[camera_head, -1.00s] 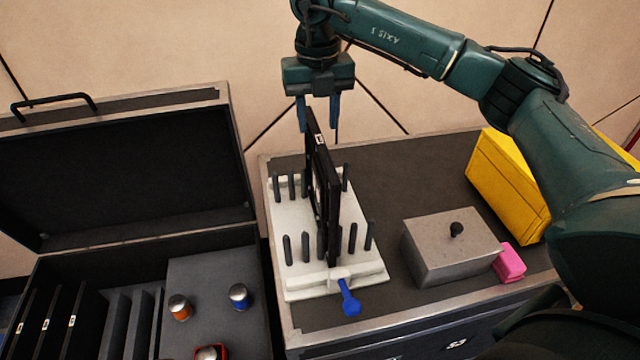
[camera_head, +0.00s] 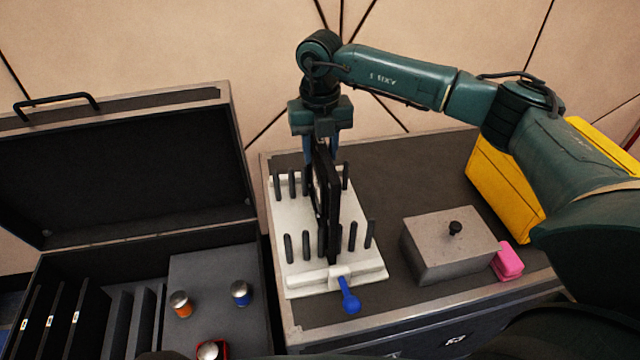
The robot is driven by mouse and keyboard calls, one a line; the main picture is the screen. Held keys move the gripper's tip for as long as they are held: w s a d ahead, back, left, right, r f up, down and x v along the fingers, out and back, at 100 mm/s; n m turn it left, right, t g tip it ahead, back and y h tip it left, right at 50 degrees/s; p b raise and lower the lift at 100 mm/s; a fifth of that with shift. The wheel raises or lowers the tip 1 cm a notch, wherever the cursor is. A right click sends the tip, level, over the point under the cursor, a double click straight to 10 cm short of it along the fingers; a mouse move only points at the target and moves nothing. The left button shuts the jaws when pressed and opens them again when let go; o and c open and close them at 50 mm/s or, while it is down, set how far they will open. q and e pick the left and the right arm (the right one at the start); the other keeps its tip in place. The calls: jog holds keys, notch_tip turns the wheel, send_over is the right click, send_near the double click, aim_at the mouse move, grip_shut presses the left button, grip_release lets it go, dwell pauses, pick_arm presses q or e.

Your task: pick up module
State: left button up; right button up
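A black flat module (camera_head: 328,205) stands upright between the dark pegs of a white rack (camera_head: 310,277) on the grey case top. My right gripper (camera_head: 322,158) points down at the module's far upper end. Its blue fingers are on either side of the module, apart from each other. The module hides part of the fingers, so I cannot tell whether they touch it. More dark modules (camera_head: 62,325) stand in slots of the open case at the left. My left gripper is not in view.
A blue-handled lever (camera_head: 349,301) sticks out of the rack's front. A grey metal box (camera_head: 450,247), a pink block (camera_head: 507,261) and a yellow case (camera_head: 505,185) stand to the right. The open case's lid (camera_head: 120,170) rises at the left.

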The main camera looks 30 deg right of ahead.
grip_shut()
jog(key=shift+r, duration=0.1)
dwell(1.1)
